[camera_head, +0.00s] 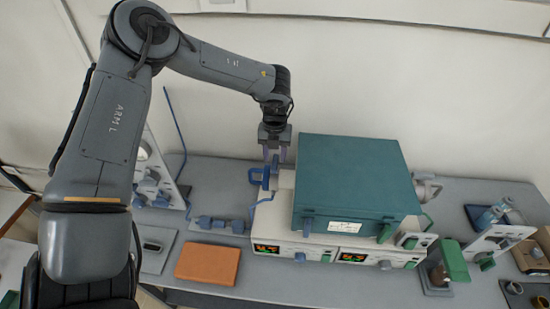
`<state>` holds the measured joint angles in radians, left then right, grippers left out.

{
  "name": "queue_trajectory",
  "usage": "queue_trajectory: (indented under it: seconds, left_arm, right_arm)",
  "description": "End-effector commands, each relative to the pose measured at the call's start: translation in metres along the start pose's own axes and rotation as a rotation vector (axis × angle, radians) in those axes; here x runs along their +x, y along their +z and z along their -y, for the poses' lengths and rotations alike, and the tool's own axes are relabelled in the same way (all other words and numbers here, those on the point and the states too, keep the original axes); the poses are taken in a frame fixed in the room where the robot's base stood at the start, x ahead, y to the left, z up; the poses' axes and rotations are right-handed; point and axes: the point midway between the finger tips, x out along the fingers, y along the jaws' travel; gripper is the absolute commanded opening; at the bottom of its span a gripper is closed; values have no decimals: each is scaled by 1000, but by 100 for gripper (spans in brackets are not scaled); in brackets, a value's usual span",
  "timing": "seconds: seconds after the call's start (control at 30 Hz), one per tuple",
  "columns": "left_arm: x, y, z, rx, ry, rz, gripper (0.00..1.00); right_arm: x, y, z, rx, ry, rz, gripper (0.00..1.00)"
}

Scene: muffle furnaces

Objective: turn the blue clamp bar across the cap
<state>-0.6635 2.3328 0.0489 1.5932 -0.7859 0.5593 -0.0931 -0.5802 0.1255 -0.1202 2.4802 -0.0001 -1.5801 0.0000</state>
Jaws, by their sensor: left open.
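The blue clamp bar (260,178) is at the left side of the teal-topped furnace (355,180), beside a pale cap-like part (287,180). My left arm reaches over from the left, and its gripper (274,156) points down just above the blue bar. The left gripper is open, with its fingers close to the bar's upper end. I cannot tell whether they touch it. The fingers partly hide the bar's top and the cap behind. My right gripper is not in view.
Twin white control units with lit displays (267,249) sit under the furnace. An orange block (208,263) and a grey-blue fitting (220,224) lie to the left on the grey bench. A green-and-brown device (450,265) stands at right. The wall is close behind.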

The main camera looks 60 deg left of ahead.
Motion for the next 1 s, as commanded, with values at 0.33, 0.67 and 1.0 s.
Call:
queue_trajectory:
  seconds: [0.33, 0.67, 1.0]
  left_arm:
    - [22, 0, 0, -1, -1, 0, 45]
    - [23, 0, 0, 0, -1, 0, 32]
    - [22, 0, 0, -1, -1, 0, 0]
  right_arm:
    - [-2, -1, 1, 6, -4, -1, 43]
    - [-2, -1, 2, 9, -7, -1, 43]
    - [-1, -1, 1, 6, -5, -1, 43]
